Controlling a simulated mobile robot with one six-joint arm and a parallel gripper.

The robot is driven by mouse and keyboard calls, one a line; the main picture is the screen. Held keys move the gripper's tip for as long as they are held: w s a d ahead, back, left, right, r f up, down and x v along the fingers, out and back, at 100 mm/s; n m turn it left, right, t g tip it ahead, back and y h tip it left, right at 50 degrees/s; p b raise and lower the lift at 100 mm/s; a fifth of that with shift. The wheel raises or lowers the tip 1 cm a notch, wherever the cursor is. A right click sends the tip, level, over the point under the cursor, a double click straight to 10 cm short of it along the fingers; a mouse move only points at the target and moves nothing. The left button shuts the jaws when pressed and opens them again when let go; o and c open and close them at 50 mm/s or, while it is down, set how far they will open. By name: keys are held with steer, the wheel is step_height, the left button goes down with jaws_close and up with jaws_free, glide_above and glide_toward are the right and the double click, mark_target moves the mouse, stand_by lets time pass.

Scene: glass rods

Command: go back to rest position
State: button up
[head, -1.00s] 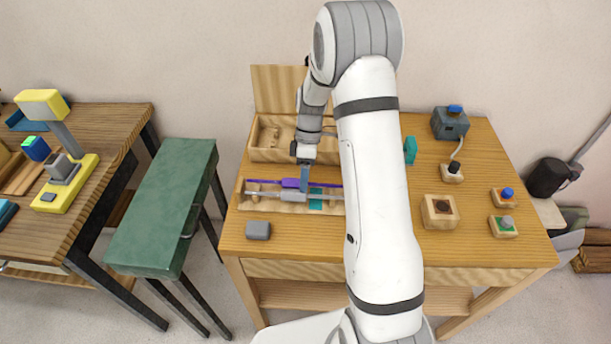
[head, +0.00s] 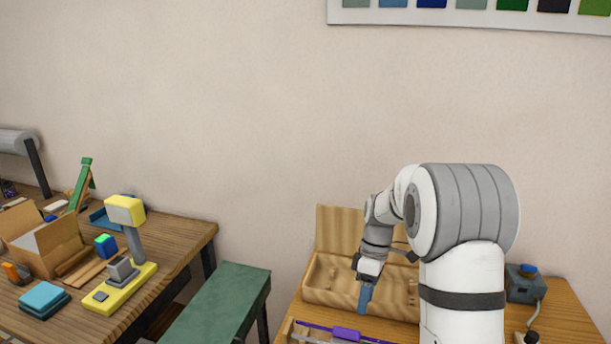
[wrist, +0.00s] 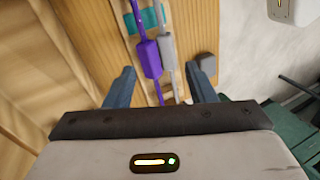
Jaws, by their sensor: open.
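My gripper (head: 365,297) is open and points down above the wooden table, in front of the open wooden box. Its two blue fingers also show in the wrist view (wrist: 161,70), spread and empty. The purple rod (wrist: 149,58) and the grey rod (wrist: 167,52) lie side by side below the fingers, each with a thicker middle. In the head view the purple rod (head: 346,333) shows at the bottom edge, and most of the tray is cut off. A teal piece (wrist: 150,19) lies by the rods in the wrist view.
The wooden box (head: 325,289) stands with its lid up behind the gripper. A blue-buttoned device (head: 525,284) is right of my arm. A green bench (head: 222,300) and a cluttered table (head: 185,240) stand left. A grey block (wrist: 207,65) lies near the rods.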

steer(key=s+r+m+t, duration=0.3)
steer(key=s+r+m, duration=0.2)
steer(key=s, duration=0.6)
steer(key=s+a+r+m+t+h, duration=0.1)
steer(key=s+r+m+t, duration=0.2)
steer(key=s, duration=0.9)
step_height(320, 180, up, 2)
steer(key=m, duration=0.4)
steer(key=shift+m+t+h, duration=0.3)
steer(key=shift+m, duration=0.1)
steer(key=shift+a+r, duration=0.1)
